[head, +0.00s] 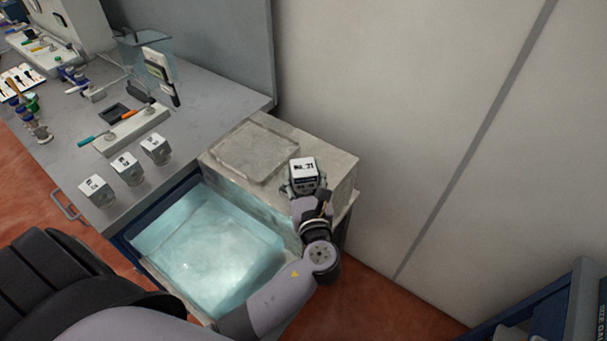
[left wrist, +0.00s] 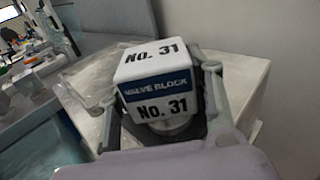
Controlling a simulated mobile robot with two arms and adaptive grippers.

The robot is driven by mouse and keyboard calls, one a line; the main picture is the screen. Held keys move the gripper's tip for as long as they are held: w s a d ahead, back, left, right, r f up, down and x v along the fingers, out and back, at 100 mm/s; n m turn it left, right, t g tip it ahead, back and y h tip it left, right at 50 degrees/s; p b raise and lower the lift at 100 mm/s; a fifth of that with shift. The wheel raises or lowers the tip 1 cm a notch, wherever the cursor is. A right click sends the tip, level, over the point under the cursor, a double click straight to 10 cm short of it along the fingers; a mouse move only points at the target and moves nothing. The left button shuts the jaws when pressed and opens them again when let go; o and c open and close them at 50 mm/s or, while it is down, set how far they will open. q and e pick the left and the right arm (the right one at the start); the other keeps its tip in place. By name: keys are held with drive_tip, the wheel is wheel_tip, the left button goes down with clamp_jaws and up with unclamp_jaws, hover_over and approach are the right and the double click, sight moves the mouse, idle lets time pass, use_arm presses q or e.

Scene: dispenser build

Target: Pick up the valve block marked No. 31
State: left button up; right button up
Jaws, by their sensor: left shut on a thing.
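The valve block marked No. 31 (head: 304,167) is a white cube with a blue band and black lettering. It also shows large in the left wrist view (left wrist: 158,80), where "VALVE BLOCK" and "No. 31" can be read. My left gripper (head: 302,186) is shut on it, with one finger on each side of the block in the left wrist view (left wrist: 162,100). The block is at the top of the stone-coloured ledge (head: 335,180) beside the basin. I cannot tell whether it touches the ledge. My right gripper is not in view.
Several similar white blocks (head: 127,165) stand on the grey bench (head: 200,135) at the left. Tools and a holder (head: 130,130) occupy the bench farther back.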

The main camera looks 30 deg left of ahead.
use_arm(q)
clamp_jaws()
drive_tip(key=shift+r, duration=0.1)
drive_tip(key=shift+r, duration=0.1)
